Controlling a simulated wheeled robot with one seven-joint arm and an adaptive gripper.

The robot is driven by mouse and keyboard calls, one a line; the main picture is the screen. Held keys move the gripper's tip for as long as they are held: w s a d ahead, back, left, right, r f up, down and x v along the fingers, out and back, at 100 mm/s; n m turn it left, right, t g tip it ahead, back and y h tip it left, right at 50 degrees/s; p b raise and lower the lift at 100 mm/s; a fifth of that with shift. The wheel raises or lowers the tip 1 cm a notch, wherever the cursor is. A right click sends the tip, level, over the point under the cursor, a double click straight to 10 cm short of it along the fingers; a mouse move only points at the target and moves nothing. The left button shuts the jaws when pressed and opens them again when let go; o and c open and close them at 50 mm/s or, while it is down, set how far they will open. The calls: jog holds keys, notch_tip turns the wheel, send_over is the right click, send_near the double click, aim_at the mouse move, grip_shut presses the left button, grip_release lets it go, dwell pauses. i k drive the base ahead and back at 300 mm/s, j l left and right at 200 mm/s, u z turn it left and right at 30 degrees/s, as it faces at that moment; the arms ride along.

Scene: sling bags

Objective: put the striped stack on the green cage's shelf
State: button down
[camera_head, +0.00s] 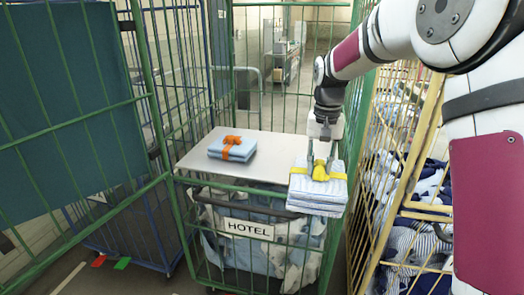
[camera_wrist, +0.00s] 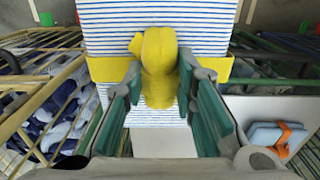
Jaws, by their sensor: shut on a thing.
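The striped stack (camera_head: 318,195) is white cloth with blue stripes, tied with a yellow band and knot. My gripper (camera_head: 321,165) is shut on the yellow knot (camera_wrist: 158,65) from above. The stack hangs at the front right corner of the green cage (camera_head: 180,215), in front of the shelf's right part. I cannot tell whether it touches the shelf or rail. The cage's white shelf (camera_head: 262,174) carries a blue stack with an orange band (camera_head: 232,148) on its left part. In the wrist view the striped stack (camera_wrist: 110,30) fills the top middle, and the shelf shows at lower right.
Below the shelf, the green cage holds pale laundry behind a HOTEL sign (camera_head: 248,228). A yellow cage (camera_head: 375,235) with striped laundry stands close on the right. A blue cage (camera_head: 140,215) stands on the left. The shelf is bare right of the blue stack.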

aim_at(269, 160)
jog(key=i, duration=1.2)
